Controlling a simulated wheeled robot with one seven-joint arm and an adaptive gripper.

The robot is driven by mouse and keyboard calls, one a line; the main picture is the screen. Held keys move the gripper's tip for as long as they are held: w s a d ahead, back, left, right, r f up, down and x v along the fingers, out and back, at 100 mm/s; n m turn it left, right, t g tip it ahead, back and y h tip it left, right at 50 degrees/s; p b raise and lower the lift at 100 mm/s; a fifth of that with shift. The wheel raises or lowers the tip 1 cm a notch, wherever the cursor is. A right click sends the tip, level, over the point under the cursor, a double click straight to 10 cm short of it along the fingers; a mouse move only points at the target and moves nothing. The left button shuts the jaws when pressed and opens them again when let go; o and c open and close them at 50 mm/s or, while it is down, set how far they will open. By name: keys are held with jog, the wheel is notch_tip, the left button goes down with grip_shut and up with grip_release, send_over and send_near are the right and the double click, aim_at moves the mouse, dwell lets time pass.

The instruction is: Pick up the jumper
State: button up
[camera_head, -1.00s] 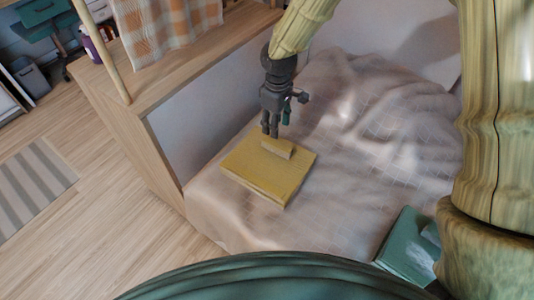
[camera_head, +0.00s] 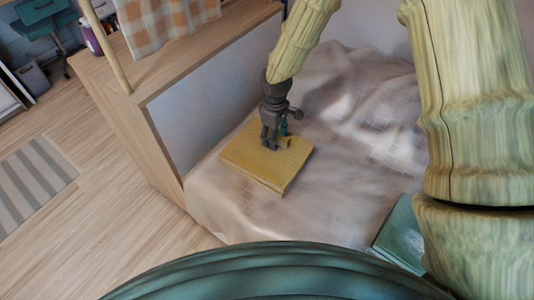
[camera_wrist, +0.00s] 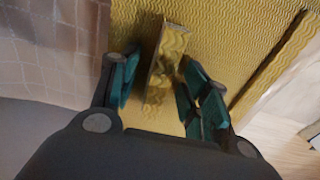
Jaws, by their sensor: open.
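The jumper (camera_head: 250,168) is a folded, yellow, textured slab lying flat on the bed. A small raised yellow strip stands up from its top, near the middle of the far half. My gripper (camera_head: 271,148) points down over the jumper, with its fingers at the strip and partly hiding it. In the wrist view the open gripper (camera_wrist: 158,78) has one teal-padded finger on each side of the strip, and gaps show between strip and pads. The jumper's wavy knit surface (camera_wrist: 235,35) fills much of that view.
The bed (camera_head: 345,160) has a rumpled pale cover. A teal book-like object (camera_head: 402,235) lies at its right front. A wooden ledge (camera_head: 160,70) with an orange checked cloth (camera_head: 165,18) borders the bed on the left. Wooden floor with a striped rug (camera_head: 35,180) is beyond.

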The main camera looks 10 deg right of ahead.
grip_shut()
jog(key=shift+r, duration=0.2)
dwell(0.3)
jog(key=shift+r, duration=0.65)
notch_tip(320, 180, up, 2)
jog(key=shift+r, duration=0.1)
jog(key=r, duration=0.1)
send_over(230, 160)
jog(key=shift+r, duration=0.15)
